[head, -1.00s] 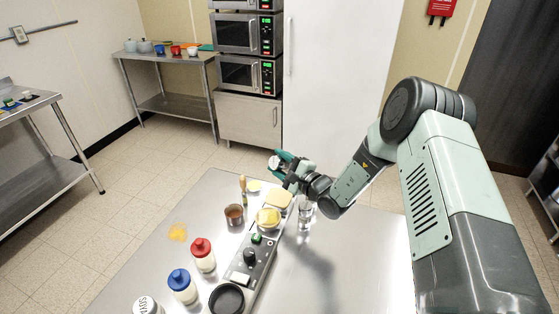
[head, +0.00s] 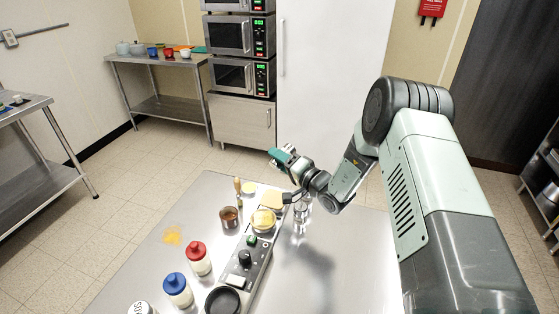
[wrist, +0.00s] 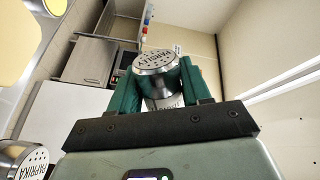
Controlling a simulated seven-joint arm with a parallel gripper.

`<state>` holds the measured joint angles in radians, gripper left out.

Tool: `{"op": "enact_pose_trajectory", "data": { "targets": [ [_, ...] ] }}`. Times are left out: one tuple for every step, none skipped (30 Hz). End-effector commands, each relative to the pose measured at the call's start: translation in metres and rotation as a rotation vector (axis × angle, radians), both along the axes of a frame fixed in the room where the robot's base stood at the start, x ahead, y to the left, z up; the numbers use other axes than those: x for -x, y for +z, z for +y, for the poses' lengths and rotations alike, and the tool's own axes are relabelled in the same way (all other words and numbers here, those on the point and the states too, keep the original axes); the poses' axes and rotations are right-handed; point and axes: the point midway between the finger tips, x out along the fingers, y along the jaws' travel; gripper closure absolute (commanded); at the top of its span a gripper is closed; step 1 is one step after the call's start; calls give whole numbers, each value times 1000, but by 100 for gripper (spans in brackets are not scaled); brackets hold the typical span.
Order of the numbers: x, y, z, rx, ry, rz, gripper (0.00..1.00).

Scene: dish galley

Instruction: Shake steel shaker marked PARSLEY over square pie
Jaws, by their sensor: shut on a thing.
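The steel shaker marked PARSLEY (wrist: 157,64) is between the green fingers of my gripper (wrist: 160,84) in the wrist view, its perforated lid turned toward the camera. In the head view my gripper (head: 283,157) is raised above the far end of the steel table; the shaker is mostly hidden there by the fingers. A yellow, square-looking pie (head: 272,199) lies on the table below my gripper. A rounder yellow item (head: 263,220) sits just in front of it. Which of them the wrist view shows at upper left is unclear.
A steel shaker marked PAPRIKA (wrist: 25,160) shows at the wrist view's lower left. A brown cup (head: 229,217), a red-capped bottle (head: 198,258), a blue-capped bottle (head: 177,290) and a dark bowl (head: 222,301) stand on the table (head: 345,270). Its right side is mostly clear.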

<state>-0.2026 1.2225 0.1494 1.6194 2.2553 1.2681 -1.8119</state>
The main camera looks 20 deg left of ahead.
Motion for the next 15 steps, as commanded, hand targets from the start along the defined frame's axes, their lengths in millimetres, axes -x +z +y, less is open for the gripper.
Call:
{"op": "enact_pose_trajectory", "data": {
  "targets": [
    [0, -1, 0, 0, 0, 1, 85],
    [0, -3, 0, 0, 0, 1, 85],
    [0, -7, 0, -1, 0, 2, 85],
    [0, -10, 0, -1, -1, 2, 85],
    [0, -15, 0, -1, 0, 3, 85],
    [0, -19, 0, -1, 0, 3, 85],
    [0, -21, 0, -1, -1, 2, 85],
    [0, -22, 0, -1, -1, 1, 85],
    [0, -22, 0, -2, -1, 0, 85],
    [0, -22, 0, -2, -1, 0, 85],
    [0, -22, 0, -2, -1, 0, 85],
    [0, -22, 0, -2, -1, 0, 85],
    [0, -22, 0, -2, -1, 0, 85],
    [0, -21, 0, -2, -1, 0, 85],
    [0, -20, 0, -2, -1, 0, 85]
  ]
}}
